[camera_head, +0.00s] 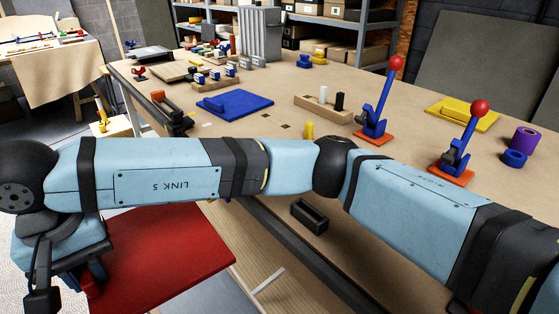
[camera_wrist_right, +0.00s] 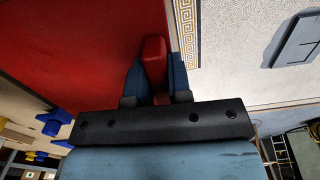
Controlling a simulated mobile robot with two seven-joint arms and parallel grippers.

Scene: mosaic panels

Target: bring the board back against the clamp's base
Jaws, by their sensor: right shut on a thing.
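A flat red board (camera_head: 160,255) is in the lower left of the head view, beyond the workbench's edge and apart from both clamps. My right arm crosses in front of part of it. In the right wrist view the board (camera_wrist_right: 70,45) fills the upper left. There my right gripper (camera_wrist_right: 154,62) is shut on a red bar-like grip (camera_wrist_right: 154,58) at the board's edge. Two toggle clamps stand on the bench: one with an orange base (camera_head: 372,134), the other, nearer, with an orange base (camera_head: 451,174). Both have raised blue levers with red knobs. My left gripper is not in view.
A black open box (camera_head: 309,216) is near the front.

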